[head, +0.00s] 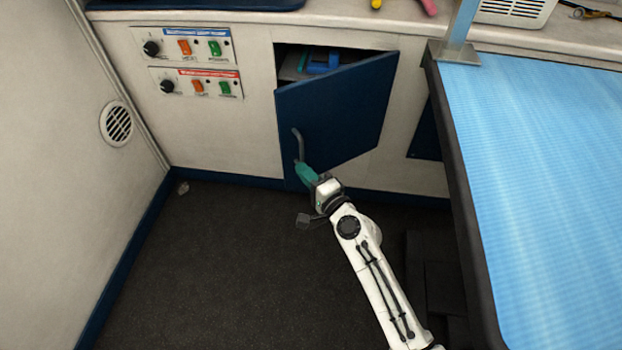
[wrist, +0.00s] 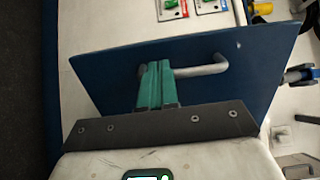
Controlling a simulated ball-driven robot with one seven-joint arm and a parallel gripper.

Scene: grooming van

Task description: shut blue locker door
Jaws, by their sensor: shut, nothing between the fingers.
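The blue locker door (head: 335,115) stands partly open in the head view, hinged on its right side, with its left edge swung out toward me. It also fills much of the wrist view (wrist: 105,75). A grey bar handle (head: 298,146) is on the door near its left edge; it shows in the wrist view too (wrist: 205,70). My gripper (head: 302,169) with teal fingers is shut and empty at the lower end of the handle. In the wrist view the fingers (wrist: 156,72) overlap the handle; I cannot tell whether they touch it.
Blue and teal items (head: 322,62) show inside the locker above the door. A table with a blue ribbed top (head: 545,180) stands at the right. Control panels (head: 195,84) are on the wall left of the locker. The dark floor (head: 230,265) at left is mostly free.

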